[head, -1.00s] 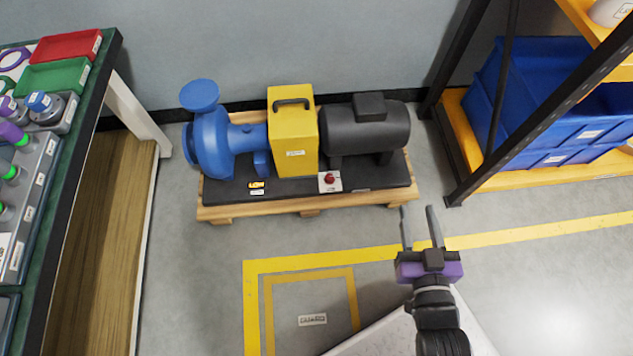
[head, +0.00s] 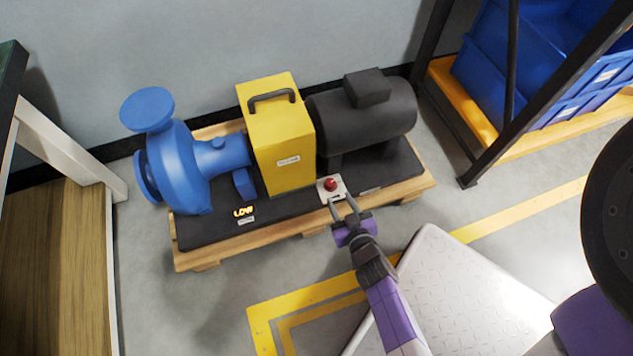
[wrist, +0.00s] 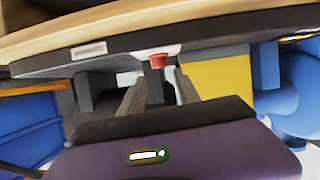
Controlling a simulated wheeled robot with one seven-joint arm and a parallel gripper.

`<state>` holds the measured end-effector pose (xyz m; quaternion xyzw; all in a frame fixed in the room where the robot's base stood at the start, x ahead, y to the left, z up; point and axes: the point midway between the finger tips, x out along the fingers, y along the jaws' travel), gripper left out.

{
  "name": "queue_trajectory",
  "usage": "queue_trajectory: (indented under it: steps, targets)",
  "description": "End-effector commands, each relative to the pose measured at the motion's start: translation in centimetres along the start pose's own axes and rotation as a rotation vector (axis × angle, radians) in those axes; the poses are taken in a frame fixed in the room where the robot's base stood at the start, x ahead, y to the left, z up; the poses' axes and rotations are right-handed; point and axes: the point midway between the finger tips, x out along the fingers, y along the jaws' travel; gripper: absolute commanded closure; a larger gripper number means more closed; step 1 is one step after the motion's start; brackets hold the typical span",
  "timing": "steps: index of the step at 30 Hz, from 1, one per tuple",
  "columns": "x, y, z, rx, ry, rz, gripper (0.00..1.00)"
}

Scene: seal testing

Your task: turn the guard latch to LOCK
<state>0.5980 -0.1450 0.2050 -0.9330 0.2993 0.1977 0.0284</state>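A red knob (head: 330,184), the only latch-like part I see, sits on a small white plate (head: 339,196) at the front edge of the pump's black base. The yellow guard box (head: 281,140) with a black handle stands just behind it. My gripper (head: 343,204) is at the front of the plate, fingers apart. In the wrist view, the red knob (wrist: 159,61) shows just beyond and between the two fingertips (wrist: 160,82). Nothing is visibly clamped, and contact cannot be told. The plate's lettering and the knob's setting are too small to read.
A blue pump (head: 190,160) stands left of the guard and a dark motor (head: 360,125) right of it, on a wooden pallet (head: 215,253). A rack with blue bins (head: 520,60) stands right.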

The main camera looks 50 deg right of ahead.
Motion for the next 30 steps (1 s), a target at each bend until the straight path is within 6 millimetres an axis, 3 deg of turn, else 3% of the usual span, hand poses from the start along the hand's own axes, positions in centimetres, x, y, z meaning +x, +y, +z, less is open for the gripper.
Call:
queue_trajectory:
  steps: [7, 19, 30]
  targets:
    - [1.1, 0.0, 0.0, 0.026, 0.004, -0.003, 0.61]
    - [6.8, 0.1, 0.0, 0.026, 0.004, -0.001, 0.61]
    - [7.8, 0.0, -0.2, 0.027, 0.003, -0.002, 0.61]
